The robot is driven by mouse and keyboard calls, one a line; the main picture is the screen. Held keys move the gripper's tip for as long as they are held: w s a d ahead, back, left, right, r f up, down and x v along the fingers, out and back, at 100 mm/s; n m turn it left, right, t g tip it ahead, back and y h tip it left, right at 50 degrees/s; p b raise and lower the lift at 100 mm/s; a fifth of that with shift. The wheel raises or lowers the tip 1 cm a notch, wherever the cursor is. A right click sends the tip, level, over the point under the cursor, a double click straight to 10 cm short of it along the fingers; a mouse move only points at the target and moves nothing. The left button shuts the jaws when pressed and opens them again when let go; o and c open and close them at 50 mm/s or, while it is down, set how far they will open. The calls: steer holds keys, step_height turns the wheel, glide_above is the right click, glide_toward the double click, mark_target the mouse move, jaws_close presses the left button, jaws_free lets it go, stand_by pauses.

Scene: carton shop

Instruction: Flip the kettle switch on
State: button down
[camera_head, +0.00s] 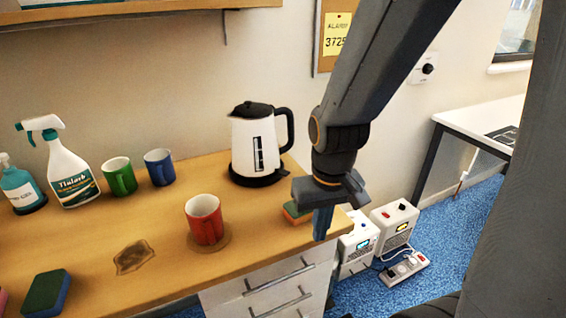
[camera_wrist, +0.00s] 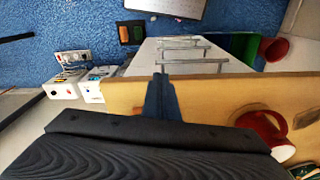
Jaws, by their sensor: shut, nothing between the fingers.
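The white kettle (camera_head: 255,145) with black lid, handle and base stands upright at the back right of the wooden counter (camera_head: 150,215). A dark vertical window shows on its side; I cannot make out its switch. My gripper (camera_head: 323,228) is shut and empty, pointing down at the counter's right end, to the right of and nearer than the kettle, apart from it. Its fingers (camera_wrist: 160,90) also show in the wrist view, over the counter edge. I cannot make out the kettle in the wrist view.
A red mug (camera_head: 205,219) on a coaster stands in front of the kettle. A sponge (camera_head: 294,213) lies beside my gripper. Green (camera_head: 119,176) and blue (camera_head: 159,167) mugs and a spray bottle (camera_head: 70,172) stand left. A power strip (camera_head: 405,269) lies on the floor.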

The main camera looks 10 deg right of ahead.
steer(key=w+r+n, duration=0.1)
steer(key=w, duration=0.3)
steer(key=w+r+n+b, duration=0.1)
steer(key=w+r, duration=0.1)
steer(key=w, duration=0.2)
steer(key=w+r+n, duration=0.1)
steer(key=w+r, duration=0.1)
steer(key=w, duration=0.2)
steer(key=shift+d+r+t+y+b, duration=0.15)
steer(key=shift+d+t+y+b, duration=0.15)
steer(key=shift+d+y+b, duration=0.1)
steer(key=w+r+n+t+y+b, duration=0.1)
steer(key=w+r+n, duration=0.4)
steer(key=w+r, duration=0.4)
steer(key=shift+w+d+r, duration=0.2)
steer(key=shift+w+d, duration=0.25)
steer(key=shift+w, duration=0.6)
steer(key=p, duration=0.2)
glide_above(286, 173)
steer(key=f, duration=1.2)
steer(key=shift+s+d, duration=0.3)
steer(key=shift+s, duration=0.05)
steer(key=shift+f+p, duration=0.4)
steer(key=shift+f, duration=0.45)
steer(key=shift+f, duration=0.1)
